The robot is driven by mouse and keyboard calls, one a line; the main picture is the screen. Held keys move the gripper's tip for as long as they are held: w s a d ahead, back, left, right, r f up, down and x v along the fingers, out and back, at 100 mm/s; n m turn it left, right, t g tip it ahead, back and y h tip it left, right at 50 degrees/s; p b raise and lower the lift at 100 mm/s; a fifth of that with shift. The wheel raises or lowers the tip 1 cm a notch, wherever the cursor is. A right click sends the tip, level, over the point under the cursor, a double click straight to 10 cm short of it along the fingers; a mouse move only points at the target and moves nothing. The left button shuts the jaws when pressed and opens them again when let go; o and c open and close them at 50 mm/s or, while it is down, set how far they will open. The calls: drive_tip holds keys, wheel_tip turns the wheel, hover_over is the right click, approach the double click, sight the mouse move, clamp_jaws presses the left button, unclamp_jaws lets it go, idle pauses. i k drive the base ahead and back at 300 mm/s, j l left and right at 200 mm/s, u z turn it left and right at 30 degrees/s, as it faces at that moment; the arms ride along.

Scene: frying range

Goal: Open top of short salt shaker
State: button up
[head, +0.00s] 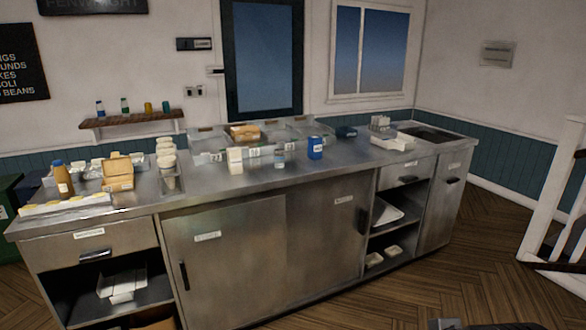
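On the steel counter (220,190) a blue container (315,148) with a white label stands upright near the middle. Left of it is a smaller, shorter pale container (280,159) with a bluish label, which looks like a short shaker. The print on both is too small to read, so I cannot tell for sure which is the salt shaker or whether its top is open. My gripper's fingers do not show. Only a sliver of grey and dark parts, probably of my arm, shows at the bottom edge, well away from the counter items.
A white carton (235,160) stands left of the small container. Clear bins (208,134) line the back. A brown bottle (62,179), a cardboard box (118,173) and stacked cups (166,152) are at the left. A white tray (393,143) is at the right. Wooden floor in front is open.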

sight(280, 159)
drive_tip(key=i+l+u, duration=0.2)
drive_tip(key=i, duration=0.4)
drive_tip(key=i+u, duration=0.25)
drive_tip(key=i, duration=0.3)
drive_tip(key=i+l+u, duration=0.2)
drive_tip(key=i+l, duration=0.15)
drive_tip(key=i, duration=0.2)
drive_tip(key=i+l+u, duration=0.25)
drive_tip(key=i, duration=0.3)
drive_tip(key=l, duration=0.1)
